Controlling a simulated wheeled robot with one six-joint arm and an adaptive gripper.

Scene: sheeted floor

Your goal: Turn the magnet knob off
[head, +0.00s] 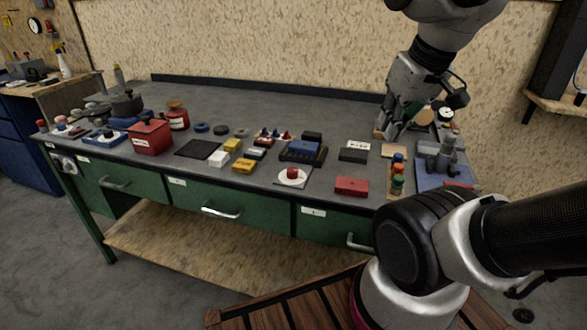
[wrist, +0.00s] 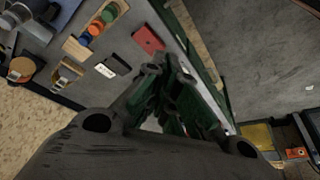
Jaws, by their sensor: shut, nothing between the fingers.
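I cannot clearly pick out the magnet knob. A grey metal device (head: 438,155) stands on a blue mat at the right end of the bench, with a round white dial (head: 446,114) behind it. A red knob-like piece (head: 292,173) sits on a white disc near the front edge. My gripper (head: 392,124) hangs above the back right of the bench, left of the dial. Its fingers also show in the wrist view (wrist: 172,88), together and with nothing held. No contact between the fingers and any object is clear.
A wooden rack with coloured round pieces (head: 397,182) and a red box (head: 352,186) stand near the front right. A labelled black box (head: 354,151) lies left of my gripper. Pots and a red canister crowd the left. The back middle of the bench (head: 270,102) is clear.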

